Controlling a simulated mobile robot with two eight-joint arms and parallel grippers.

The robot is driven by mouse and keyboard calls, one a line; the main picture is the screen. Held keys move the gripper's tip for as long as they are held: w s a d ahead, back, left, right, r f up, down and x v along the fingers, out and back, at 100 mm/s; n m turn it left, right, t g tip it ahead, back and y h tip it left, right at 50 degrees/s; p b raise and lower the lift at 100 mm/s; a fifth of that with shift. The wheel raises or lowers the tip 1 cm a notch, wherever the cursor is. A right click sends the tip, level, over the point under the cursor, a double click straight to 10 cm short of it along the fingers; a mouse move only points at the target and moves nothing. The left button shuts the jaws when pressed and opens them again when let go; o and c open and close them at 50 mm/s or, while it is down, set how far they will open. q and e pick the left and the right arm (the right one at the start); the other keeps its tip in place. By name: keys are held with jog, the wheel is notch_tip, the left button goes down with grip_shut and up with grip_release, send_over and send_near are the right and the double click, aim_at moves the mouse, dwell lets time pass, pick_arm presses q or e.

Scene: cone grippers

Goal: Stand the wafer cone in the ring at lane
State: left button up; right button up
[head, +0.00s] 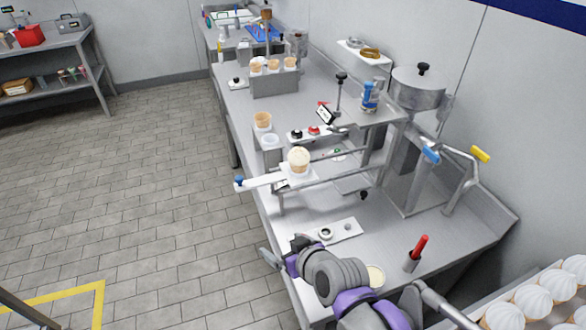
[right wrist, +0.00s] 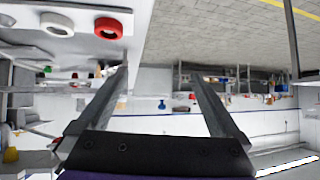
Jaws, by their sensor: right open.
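A wafer cone with a pale scoop-like top (head: 299,160) stands upright on a white plate at the middle of the bench in the head view. A plain tan wafer cone (head: 263,120) stands in a holder behind it to the left, and several more (head: 273,66) stand in a grey rack. I cannot tell which cone or ring the task means. My right gripper (head: 277,252) is at the bench's front left edge, below the scooped cone and apart from it. In the right wrist view its fingers (right wrist: 160,85) are spread, with nothing between them. My left gripper is not in view.
A white plate with a dark ring (head: 326,233) lies just right of my right gripper. A white arm with a blue knob (head: 239,183) juts past the bench edge. A red-handled tool (head: 418,248) stands at right. The tiled floor (head: 130,180) at left is clear.

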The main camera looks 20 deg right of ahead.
aim_at(300, 170)
jog(key=w+d+r+m+t+h+b, duration=0.1)
jog(key=w+d+t+h, duration=0.1)
jog(key=w+d, duration=0.1)
jog(key=w+d+r+m+t+h+b, duration=0.1)
jog(key=w+d+t+h+b, duration=0.1)
jog(key=w+d, duration=0.2)
jog(key=w+d+r+m+t+h+b, duration=0.1)
jog(key=w+d+r+t+h, duration=0.1)
jog(key=w, duration=0.4)
jog(key=shift+d+r+m, duration=0.1)
jog(key=shift+d+m, duration=0.2)
jog(key=shift+d, duration=0.4)
jog(key=x, duration=0.4)
jog(key=shift+w+d+r, duration=0.2)
jog(key=shift+w, duration=0.05)
jog(key=shift+r+x, duration=0.15)
jog(key=shift+x, duration=1.4)
jog(key=shift+r+x, duration=0.15)
jog(key=shift+x, duration=1.45)
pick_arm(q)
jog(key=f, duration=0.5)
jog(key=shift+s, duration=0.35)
pick_arm(e)
jog(key=shift+d, duration=0.15)
jog(key=shift+r, duration=0.1)
jog(key=shift+c, duration=0.2)
jog(key=c, duration=0.8)
